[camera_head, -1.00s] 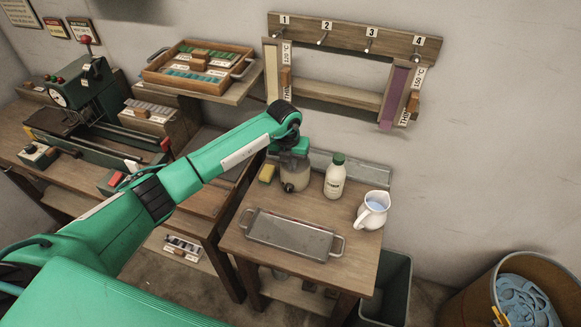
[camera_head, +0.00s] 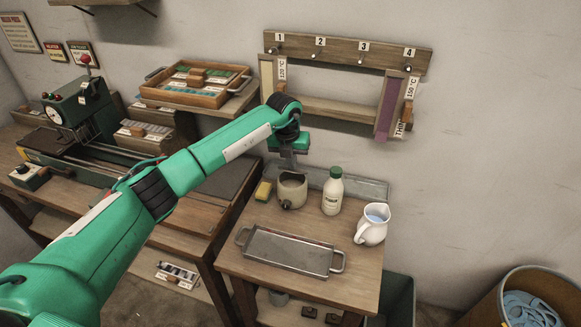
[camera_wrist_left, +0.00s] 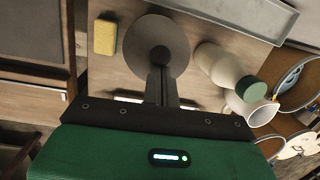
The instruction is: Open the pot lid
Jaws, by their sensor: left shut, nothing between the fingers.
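The small beige pot (camera_head: 292,193) stands on the right-hand wooden table, with a short dark spout at its front. My left gripper (camera_head: 288,160) is just above the pot, pointing down, with its fingers shut. In the left wrist view a round grey disc (camera_wrist_left: 140,42) lies below the shut fingertips (camera_wrist_left: 160,72), with a darker spot near its middle. It looks like the lid, but I cannot tell whether it rests on the pot or touches the fingers. The pot's body is hidden under the disc there. My right gripper is in neither view.
A yellow sponge (camera_head: 263,191) is left of the pot, and a white bottle (camera_head: 332,195) with a green cap is right of it. A white jug (camera_head: 372,226) stands farther right. A metal tray (camera_head: 290,251) lies in front. A wall rack (camera_head: 347,107) hangs behind.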

